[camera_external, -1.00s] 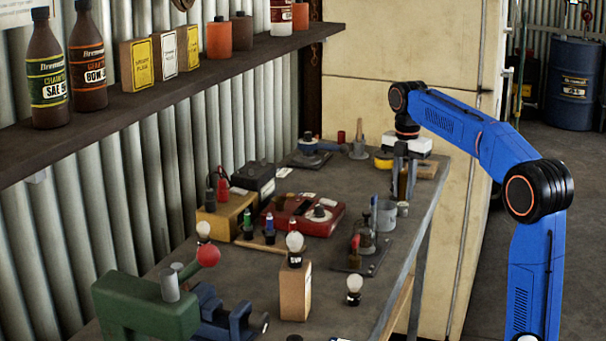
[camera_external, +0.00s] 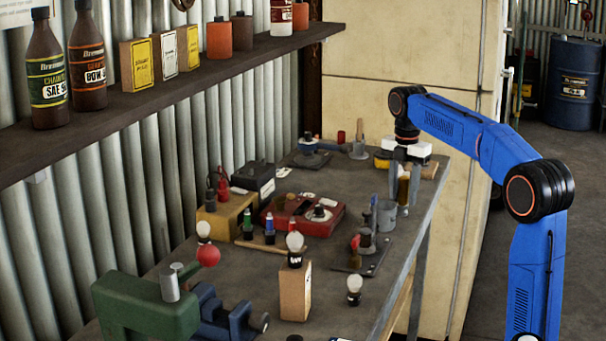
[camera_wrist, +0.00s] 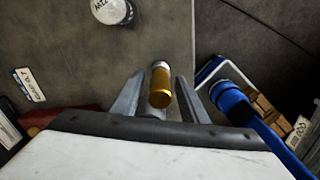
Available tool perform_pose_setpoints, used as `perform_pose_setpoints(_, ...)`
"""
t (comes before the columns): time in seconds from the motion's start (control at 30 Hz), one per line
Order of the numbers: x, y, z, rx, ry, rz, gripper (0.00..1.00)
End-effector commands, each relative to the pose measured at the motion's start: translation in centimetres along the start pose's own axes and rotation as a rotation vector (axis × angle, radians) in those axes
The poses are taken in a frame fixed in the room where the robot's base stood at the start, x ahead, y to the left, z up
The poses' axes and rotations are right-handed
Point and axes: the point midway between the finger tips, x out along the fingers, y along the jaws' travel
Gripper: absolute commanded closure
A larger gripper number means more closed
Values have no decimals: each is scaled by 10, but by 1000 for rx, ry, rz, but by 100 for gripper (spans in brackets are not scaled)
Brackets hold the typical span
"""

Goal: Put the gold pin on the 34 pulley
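My gripper (camera_external: 404,190) points down over the far right part of the bench, near its right edge. The gold pin (camera_wrist: 160,88) is between its two fingers in the wrist view, with a pale section beyond the gold end. In the external view the gold pin (camera_external: 403,189) shows between the fingers. The fingers (camera_wrist: 160,97) stand apart, with narrow gaps beside the pin, so my gripper looks open around it. Its lower end is hard to make out. I cannot read a 34 on any pulley, so I cannot tell which one it is.
A dark plate (camera_external: 373,262) with upright pieces lies nearer. A red box (camera_external: 330,219), a yellow block (camera_external: 222,218) and a wooden block (camera_external: 295,291) take up the bench's middle. A shelf (camera_external: 190,85) overhangs the left.

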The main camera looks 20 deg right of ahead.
Motion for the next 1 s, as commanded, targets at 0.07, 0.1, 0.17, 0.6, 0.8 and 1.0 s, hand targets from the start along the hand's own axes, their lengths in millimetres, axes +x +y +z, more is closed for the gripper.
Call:
perform_pose_setpoints(0.07, -6, 0, 0, 0, 0, 1, 60)
perform_pose_setpoints(0.1, -11, 0, 0, 0, -1, 2, 60)
perform_pose_setpoints(0.17, -20, 1, 0, 0, -1, 2, 60)
perform_pose_setpoints(0.6, -100, 1, 0, 0, -1, 2, 60)
perform_pose_setpoints(0.8, -117, 0, 0, 0, 0, 0, 60)
perform_pose_setpoints(1.0, -121, 0, 0, 0, 0, 0, 60)
